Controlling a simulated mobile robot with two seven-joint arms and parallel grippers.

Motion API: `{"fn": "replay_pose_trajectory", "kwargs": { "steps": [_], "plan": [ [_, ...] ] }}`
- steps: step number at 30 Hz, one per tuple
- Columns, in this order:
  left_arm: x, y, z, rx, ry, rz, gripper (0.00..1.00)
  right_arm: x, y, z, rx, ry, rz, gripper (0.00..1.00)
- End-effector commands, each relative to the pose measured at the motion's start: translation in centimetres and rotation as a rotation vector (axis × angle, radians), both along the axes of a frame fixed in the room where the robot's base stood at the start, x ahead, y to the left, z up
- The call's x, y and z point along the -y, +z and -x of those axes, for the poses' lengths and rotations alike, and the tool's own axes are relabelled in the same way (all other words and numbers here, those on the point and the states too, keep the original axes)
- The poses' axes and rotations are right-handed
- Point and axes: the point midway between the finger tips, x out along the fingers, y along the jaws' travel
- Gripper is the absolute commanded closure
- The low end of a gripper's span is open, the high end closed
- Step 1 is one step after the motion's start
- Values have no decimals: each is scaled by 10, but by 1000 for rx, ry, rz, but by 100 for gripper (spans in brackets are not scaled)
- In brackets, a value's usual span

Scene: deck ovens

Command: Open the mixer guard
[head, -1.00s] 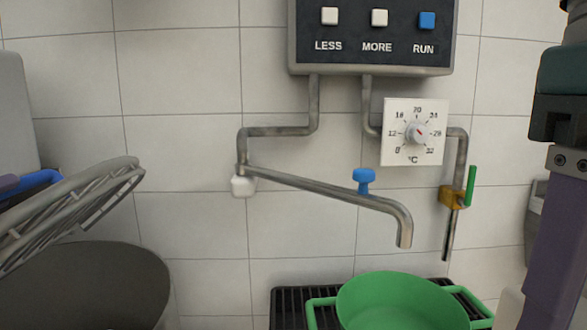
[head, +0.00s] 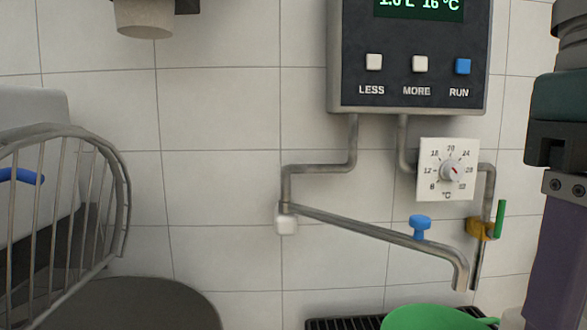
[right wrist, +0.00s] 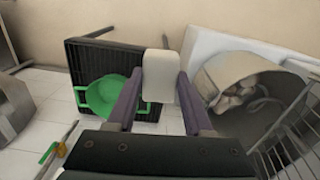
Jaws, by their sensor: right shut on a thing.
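The mixer guard (head: 112,190) is a grey wire cage at the left edge of the head view, standing raised and tilted above the dark bowl (head: 130,305). A blue bar (head: 22,176) shows behind its wires. In the right wrist view the guard (right wrist: 290,125) is at the right, beside the round bowl (right wrist: 215,75) with pale lumps inside. My right gripper (right wrist: 160,85) is shut on a white block (right wrist: 160,70), away from the guard. My left gripper is out of view.
A control box (head: 410,70), a dial (head: 448,170) and a swivel spout (head: 375,231) are on the tiled wall. A green pot (head: 435,318) stands on a black rack (head: 340,323) below; both also show in the right wrist view.

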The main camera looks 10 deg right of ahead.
Motion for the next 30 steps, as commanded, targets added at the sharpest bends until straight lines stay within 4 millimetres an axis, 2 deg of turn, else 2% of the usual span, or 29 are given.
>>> {"fn": "replay_pose_trajectory", "kwargs": {
  "steps": [1, 13, 14, 21, 30],
  "plan": [
    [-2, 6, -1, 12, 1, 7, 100, 0, 0, 0, 0, 0, 0, 100],
    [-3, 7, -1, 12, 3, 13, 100, 0, 0, 0, 0, 0, 0, 100],
    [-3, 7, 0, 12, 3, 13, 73, 0, 0, 0, 0, 0, 0, 100],
    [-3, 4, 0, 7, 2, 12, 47, 0, 0, 0, 0, 0, 0, 100],
    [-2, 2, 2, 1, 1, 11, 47, 0, 0, 0, 0, 0, 0, 100]
  ]
}}
